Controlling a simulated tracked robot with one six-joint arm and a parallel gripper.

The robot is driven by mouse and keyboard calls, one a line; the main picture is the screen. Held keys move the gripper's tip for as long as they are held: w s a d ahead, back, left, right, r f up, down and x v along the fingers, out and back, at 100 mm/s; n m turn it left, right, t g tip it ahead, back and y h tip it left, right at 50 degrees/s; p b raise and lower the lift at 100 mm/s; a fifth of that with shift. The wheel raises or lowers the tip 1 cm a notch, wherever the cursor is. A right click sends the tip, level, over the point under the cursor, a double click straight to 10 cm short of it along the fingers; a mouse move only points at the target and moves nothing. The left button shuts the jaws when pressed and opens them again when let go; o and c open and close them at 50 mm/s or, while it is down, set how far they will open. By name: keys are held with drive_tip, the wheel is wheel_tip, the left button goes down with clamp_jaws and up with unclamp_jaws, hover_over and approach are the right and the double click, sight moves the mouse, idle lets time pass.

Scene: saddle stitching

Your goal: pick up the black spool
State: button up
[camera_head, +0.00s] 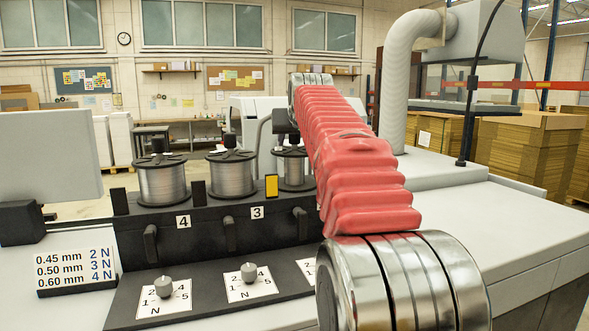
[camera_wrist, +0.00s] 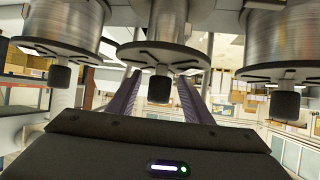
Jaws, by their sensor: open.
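Three spools with silver wire and black flanges and top knobs stand upright in a row on a black rack (camera_head: 225,219) in the head view: a left spool (camera_head: 163,184), a middle spool (camera_head: 231,177) and a right spool (camera_head: 292,170). None looks wholly black. The wrist view is upside down, with a spool at its left (camera_wrist: 65,15), centre (camera_wrist: 167,20) and right (camera_wrist: 286,30). My gripper (camera_wrist: 158,78) is open and empty there, its two fingers apart, with the centre spool's black knob (camera_wrist: 159,89) showing between them. Contact cannot be told. My arm hides most of the gripper in the head view.
A yellow tab (camera_head: 271,186) stands on the rack between the middle and right spools. Dial knobs (camera_head: 164,287) and a wire-size sign (camera_head: 76,271) are in front. A white hose (camera_head: 405,85) rises at right. The white machine top at right is largely clear.

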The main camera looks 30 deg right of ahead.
idle(0.3)
clamp_jaws()
idle(0.4)
idle(0.4)
